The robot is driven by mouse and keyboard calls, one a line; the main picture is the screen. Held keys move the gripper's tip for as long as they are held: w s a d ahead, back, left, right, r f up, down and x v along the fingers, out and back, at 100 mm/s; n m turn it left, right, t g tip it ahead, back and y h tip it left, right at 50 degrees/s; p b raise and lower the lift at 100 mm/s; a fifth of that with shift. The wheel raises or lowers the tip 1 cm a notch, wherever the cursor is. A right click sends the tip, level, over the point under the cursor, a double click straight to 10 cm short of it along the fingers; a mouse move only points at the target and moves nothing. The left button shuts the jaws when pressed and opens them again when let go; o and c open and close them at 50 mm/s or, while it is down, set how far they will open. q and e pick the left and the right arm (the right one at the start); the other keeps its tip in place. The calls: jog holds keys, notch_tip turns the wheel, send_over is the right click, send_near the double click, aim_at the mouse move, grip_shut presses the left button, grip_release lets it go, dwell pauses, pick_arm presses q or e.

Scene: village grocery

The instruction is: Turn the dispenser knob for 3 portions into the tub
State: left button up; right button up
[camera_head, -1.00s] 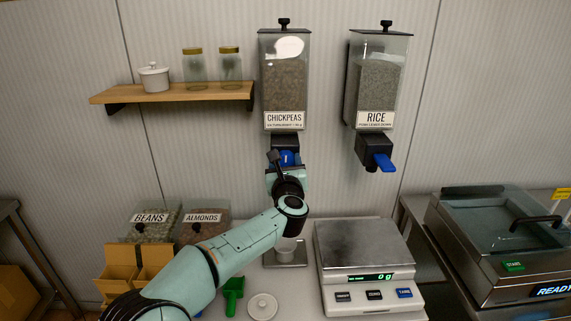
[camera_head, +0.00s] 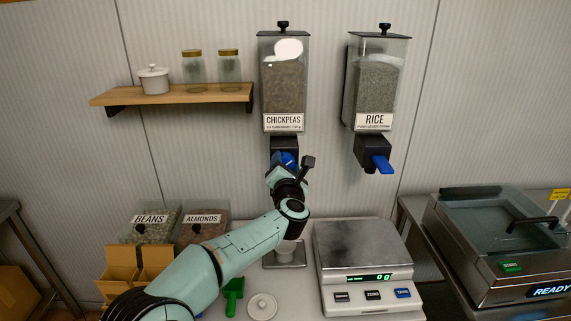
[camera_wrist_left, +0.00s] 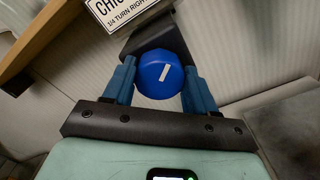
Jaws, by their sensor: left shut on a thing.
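The chickpeas dispenser (camera_head: 284,92) hangs on the wall; its label also shows in the left wrist view (camera_wrist_left: 112,12). Its blue knob (camera_wrist_left: 160,74) has a white mark and sits between the fingers of my left gripper (camera_wrist_left: 160,88), which is shut on it. In the head view the knob (camera_head: 284,160) is partly hidden by my gripper and wrist. A small white tub (camera_head: 286,247) stands below the dispenser on a metal plate, partly covered by my arm; its contents cannot be seen. My right gripper is not in view.
A rice dispenser (camera_head: 378,85) with a blue lever hangs to the right. A scale (camera_head: 365,245) reading 0 g stands right of the tub. A white lid (camera_head: 262,307) and a green scoop (camera_head: 233,293) lie in front. Bean and almond bins (camera_head: 203,228) stand left.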

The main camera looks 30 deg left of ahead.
pick_arm(q)
jog(key=shift+f+m+p, duration=0.1)
jog(key=shift+m+p, duration=1.05)
jog(key=shift+m, duration=2.65)
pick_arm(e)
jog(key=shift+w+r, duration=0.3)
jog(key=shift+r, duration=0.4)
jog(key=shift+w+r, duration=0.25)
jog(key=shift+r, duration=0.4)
pick_arm(q)
jog(key=o, duration=1.1)
jog(key=shift+c, duration=0.2)
jog(key=shift+d, duration=0.1)
jog(key=b+v, duration=0.3)
jog(key=v, duration=1)
jog(key=shift+s, duration=0.25)
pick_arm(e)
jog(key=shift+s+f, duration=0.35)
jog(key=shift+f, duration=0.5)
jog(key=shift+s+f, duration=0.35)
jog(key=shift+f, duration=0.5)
